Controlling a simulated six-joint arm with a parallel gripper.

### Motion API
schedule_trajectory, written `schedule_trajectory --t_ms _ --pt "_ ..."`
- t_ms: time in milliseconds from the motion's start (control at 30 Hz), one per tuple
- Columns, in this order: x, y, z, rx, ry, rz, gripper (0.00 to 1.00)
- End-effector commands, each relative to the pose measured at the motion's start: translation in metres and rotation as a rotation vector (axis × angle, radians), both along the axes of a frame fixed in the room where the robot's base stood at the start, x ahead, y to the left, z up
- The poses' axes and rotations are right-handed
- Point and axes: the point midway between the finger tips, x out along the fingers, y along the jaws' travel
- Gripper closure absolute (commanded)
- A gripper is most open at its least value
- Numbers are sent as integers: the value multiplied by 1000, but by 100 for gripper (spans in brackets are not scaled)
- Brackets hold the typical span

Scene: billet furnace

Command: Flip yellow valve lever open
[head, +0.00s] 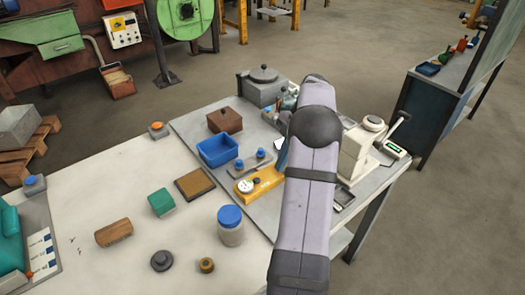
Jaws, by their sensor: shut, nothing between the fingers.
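A yellow block-like fixture (268,181) with a round white dial at its left end lies on the grey bench top, just left of my arm. I cannot make out a valve lever on it; my arm hides part of that area. My arm rises from the bottom of the head view and passes over the bench. My gripper is hidden behind the arm, so its fingers and its distance from the fixture do not show.
A blue bin (217,151), a brown box (224,120) and small blue-topped pieces stand left of the arm. A white press-like machine (355,155) with a lever stands right. A blue-lidded jar (231,232) and several blocks sit on the pale table (110,195).

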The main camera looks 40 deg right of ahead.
Motion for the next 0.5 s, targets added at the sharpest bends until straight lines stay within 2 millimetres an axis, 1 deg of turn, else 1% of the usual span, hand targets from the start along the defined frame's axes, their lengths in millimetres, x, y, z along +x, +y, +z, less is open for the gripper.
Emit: schedule_trajectory --t_ms 200,500 --pt "-4 -8 0 0 0 -3 100" --pt "-5 -13 0 -1 1 -4 100"
